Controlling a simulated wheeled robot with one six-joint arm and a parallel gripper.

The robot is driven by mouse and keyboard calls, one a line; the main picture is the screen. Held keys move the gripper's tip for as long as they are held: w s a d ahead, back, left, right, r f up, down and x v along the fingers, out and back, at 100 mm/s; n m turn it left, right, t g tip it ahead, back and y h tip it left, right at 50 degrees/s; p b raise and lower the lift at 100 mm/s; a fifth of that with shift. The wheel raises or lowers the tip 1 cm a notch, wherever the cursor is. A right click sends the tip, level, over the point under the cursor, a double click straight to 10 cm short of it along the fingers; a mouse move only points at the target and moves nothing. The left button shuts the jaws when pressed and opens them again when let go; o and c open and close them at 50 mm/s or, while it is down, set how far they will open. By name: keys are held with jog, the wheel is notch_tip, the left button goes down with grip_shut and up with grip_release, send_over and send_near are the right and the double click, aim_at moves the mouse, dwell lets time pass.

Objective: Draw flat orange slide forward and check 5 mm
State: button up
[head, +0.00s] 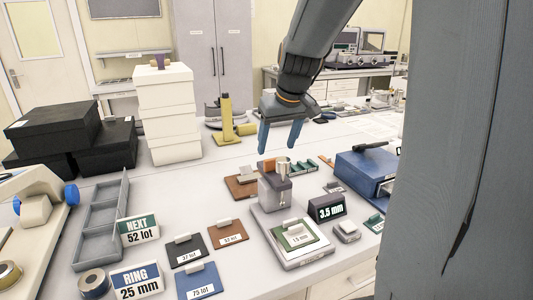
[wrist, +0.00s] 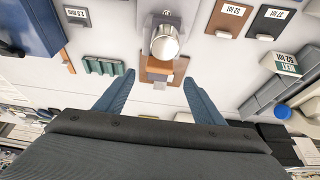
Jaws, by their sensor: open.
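A grey gauge (head: 275,190) with a silver cylinder (head: 283,168) stands on the bench. A small orange piece (head: 267,165) shows beside the cylinder. A flat brown-orange plate (head: 241,187) with a grey block lies behind the gauge's left side. In the wrist view, an orange-brown piece (wrist: 153,74) with a grey tab shows below the cylinder (wrist: 165,42). My gripper (head: 278,150) is open and empty, above and behind the gauge. Its fingers (wrist: 157,78) straddle the orange-brown piece in the wrist view, seemingly without touching. The black display (head: 330,208) reads 3.5 mm.
A green card (head: 294,236) lies on the gauge's base. Several lot cards, a NEXT 52 lot sign (head: 138,229) and a RING 25 mm sign (head: 136,281) stand to the left. A blue box (head: 366,172) is at right. White boxes (head: 168,115) stand behind left.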

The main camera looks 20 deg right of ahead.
aim_at(272, 159)
jog(key=shift+p+x, duration=0.9)
jog(key=shift+x, duration=3)
jog(key=shift+w, duration=0.15)
